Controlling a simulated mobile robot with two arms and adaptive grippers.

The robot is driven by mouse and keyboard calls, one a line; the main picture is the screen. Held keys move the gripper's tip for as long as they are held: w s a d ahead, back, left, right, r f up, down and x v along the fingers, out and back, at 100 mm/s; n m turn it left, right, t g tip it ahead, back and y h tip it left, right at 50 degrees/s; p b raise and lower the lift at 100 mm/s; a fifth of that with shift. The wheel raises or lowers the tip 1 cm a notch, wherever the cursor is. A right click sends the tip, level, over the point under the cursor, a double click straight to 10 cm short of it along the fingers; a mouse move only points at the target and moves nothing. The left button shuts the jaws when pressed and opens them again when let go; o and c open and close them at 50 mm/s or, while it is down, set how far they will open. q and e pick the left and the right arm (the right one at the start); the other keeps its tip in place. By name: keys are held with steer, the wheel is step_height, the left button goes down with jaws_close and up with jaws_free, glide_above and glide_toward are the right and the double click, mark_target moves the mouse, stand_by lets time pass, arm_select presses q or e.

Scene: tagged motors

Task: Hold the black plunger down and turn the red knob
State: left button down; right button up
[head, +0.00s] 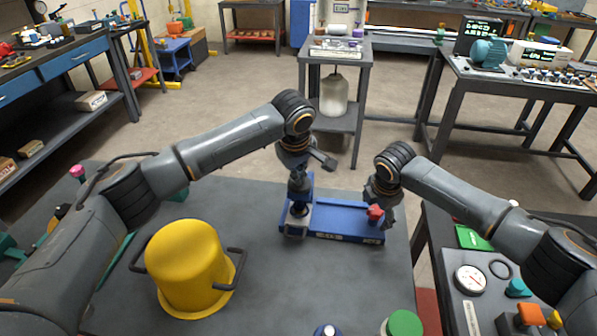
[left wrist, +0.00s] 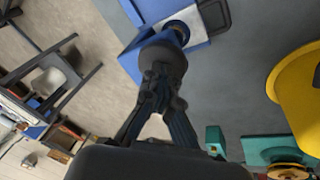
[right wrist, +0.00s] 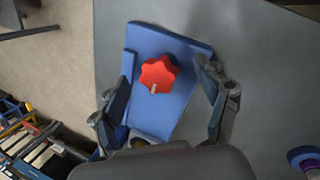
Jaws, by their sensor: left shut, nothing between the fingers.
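A blue fixture (head: 335,222) lies on the grey bench in the head view. The black plunger (left wrist: 167,57) stands at its left end, at the tips of my shut left gripper (head: 298,186). The plunger is partly covered by the fingers, and I cannot tell how far down it is. The left fingers (left wrist: 158,85) hold nothing between them. The red knob (head: 375,212) sits at the fixture's right end. In the right wrist view, the lobed red knob (right wrist: 158,73) lies between the spread fingers of my open right gripper (right wrist: 165,82), with gaps on both sides.
A yellow pot-like container (head: 188,268) with dark handles stands on the bench below my left arm. A side table with a gauge (head: 470,279) is at the right.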

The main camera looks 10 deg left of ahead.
arm_select(q)
steer(key=shift+s+f, duration=0.1)
steer(key=shift+f, duration=0.1)
arm_select(e)
steer(key=c, duration=1)
steer(key=shift+o, duration=0.2)
steer(key=m, duration=0.2)
steer(key=shift+a+f+m+h, duration=0.1)
steer(key=shift+a+m+h, duration=0.05)
steer(key=shift+m+h, duration=0.2)
steer(key=m+h, duration=0.1)
steer(key=m, duration=0.3)
steer(key=shift+w+m+g, duration=0.1)
steer(key=shift+m+g, duration=0.15)
steer(key=shift+g, duration=0.05)
steer(key=m+h, duration=0.1)
steer(key=m, duration=0.2)
steer(key=shift+a+m+g, duration=0.1)
steer(key=shift+m+g, duration=0.2)
steer(key=shift+g, duration=0.1)
steer(key=m+g, duration=0.1)
steer(key=m, duration=0.3)
steer(key=shift+w+h, duration=0.1)
steer(key=shift+h, duration=0.15)
steer(key=o, duration=1.1)
steer(key=shift+o, duration=0.2)
